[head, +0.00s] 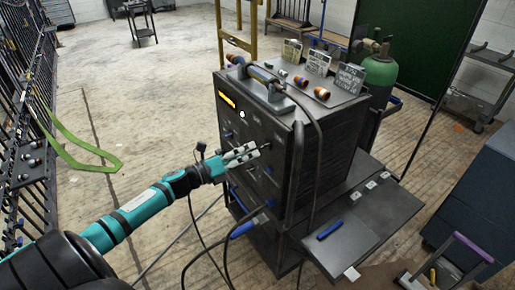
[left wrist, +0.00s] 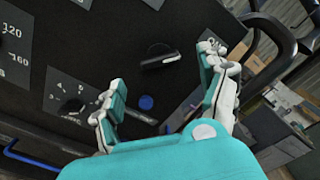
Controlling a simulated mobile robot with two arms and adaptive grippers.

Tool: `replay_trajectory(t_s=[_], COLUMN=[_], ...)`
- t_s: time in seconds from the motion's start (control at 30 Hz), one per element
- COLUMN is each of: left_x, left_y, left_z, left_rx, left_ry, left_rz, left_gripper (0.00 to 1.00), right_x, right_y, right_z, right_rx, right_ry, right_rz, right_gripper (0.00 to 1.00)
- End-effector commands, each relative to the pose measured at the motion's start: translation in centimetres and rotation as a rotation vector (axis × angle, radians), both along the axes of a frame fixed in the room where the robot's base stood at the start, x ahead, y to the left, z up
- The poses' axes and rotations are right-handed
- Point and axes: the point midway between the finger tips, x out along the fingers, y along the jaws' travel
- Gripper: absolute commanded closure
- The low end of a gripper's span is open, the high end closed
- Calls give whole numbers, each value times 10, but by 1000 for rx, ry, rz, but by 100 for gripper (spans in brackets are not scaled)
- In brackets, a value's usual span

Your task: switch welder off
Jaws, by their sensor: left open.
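The welder (head: 325,150) is a dark box on a cart in the middle of the head view, with a yellow lit strip on its front panel. My left gripper (head: 246,153) reaches the front panel from the left, its fingertips close to a dark knob near the panel's right edge. In the left wrist view, the left gripper (left wrist: 168,82) is open, its two fingers apart. A black rotary switch (left wrist: 160,58) with a pale edge lies just beyond and between the fingertips. I cannot tell whether they touch it. A smaller dial (left wrist: 72,105) sits left of the fingers.
Cables hang in front of the cart. A side shelf (head: 350,240) sticks out at the right. A green gas cylinder (head: 380,72) stands behind the welder. A blue cabinet (head: 475,190) is at the right. The floor at the left is mostly clear.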

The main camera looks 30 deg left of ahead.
Motion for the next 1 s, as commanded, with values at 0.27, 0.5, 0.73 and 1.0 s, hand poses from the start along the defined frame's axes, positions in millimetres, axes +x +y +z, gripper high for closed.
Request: replay_trajectory(t_s=[0.27,0.5,0.73,1.0], left_x=[35,42,41,41], left_y=[-14,-17,-17,-17], left_z=[1,0,0,0], left_rx=[-2,-1,-1,-1], left_ry=[0,1,1,1], left_rz=[2,1,1,1], left_gripper=[23,23,31,66], right_x=[-3,-4,-4,-4], right_y=[2,6,7,6], right_z=[4,5,5,5], right_rx=[2,7,8,7], right_ry=[4,6,6,7], right_rz=[-1,-3,-3,-2], right_gripper=[60,60,60,60])
